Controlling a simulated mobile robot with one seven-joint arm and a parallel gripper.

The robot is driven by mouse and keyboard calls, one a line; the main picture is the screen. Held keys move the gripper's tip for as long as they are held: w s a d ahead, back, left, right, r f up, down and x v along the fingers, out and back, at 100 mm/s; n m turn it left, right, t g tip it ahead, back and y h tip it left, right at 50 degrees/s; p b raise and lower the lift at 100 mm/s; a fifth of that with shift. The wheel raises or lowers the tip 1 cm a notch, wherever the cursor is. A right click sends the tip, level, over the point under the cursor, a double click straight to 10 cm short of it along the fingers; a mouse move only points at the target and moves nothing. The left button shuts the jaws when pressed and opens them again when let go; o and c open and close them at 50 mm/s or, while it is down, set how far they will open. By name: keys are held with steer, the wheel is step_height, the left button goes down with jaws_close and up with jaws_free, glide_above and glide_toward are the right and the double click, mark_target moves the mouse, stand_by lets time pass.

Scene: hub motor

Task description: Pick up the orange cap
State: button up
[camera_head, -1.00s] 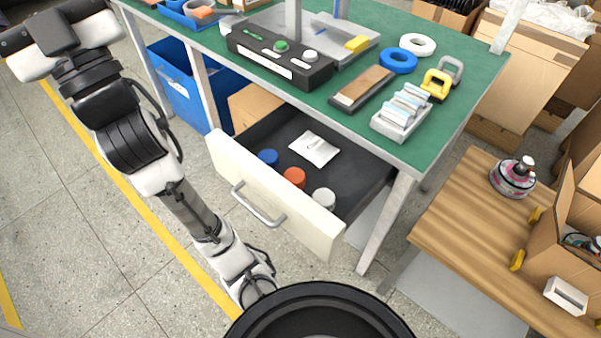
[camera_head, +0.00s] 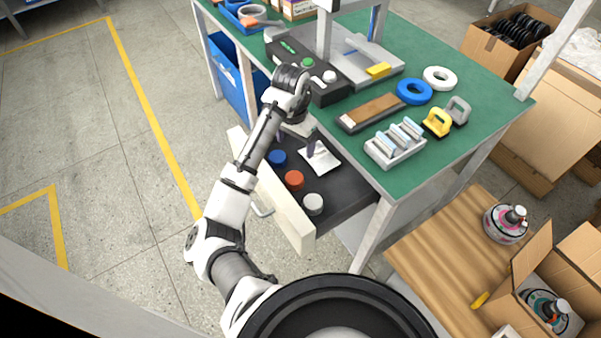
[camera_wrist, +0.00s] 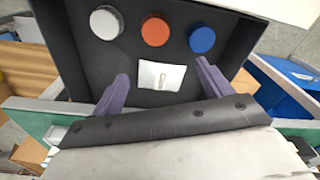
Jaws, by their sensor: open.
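The orange cap (camera_head: 294,180) sits in the open drawer between a blue cap (camera_head: 277,157) and a white cap (camera_head: 313,204). In the wrist view the orange cap (camera_wrist: 155,30) is at the top middle, with the white cap (camera_wrist: 106,22) to its left and the blue cap (camera_wrist: 201,38) to its right. My gripper (camera_head: 296,146) is over the back part of the drawer, near a white packet (camera_head: 322,161). Its purple fingers (camera_wrist: 162,90) are wide apart and empty in the wrist view, with the packet showing between them. The orange cap is beyond the fingertips.
The drawer's pale front (camera_head: 270,195) juts out from the green-topped workbench (camera_head: 440,170). The bench edge lies close to my arm. A control box (camera_head: 308,72) and trays stand on the bench. A wooden table (camera_head: 440,255) is at the lower right.

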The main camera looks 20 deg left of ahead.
steer(key=b, duration=0.3)
glide_above(294, 177)
steer(key=shift+g, duration=0.4)
step_height(294, 177, down, 9)
steer(key=shift+d+r, duration=0.1)
steer(key=shift+r, duration=0.1)
steer(key=shift+f+b, duration=1.55)
steer(key=shift+f, duration=0.75)
steer(key=shift+f+p, duration=0.5)
steer(key=shift+f, duration=0.15)
steer(key=c, duration=1.1)
steer(key=shift+o, duration=0.2)
steer(key=shift+r, duration=0.1)
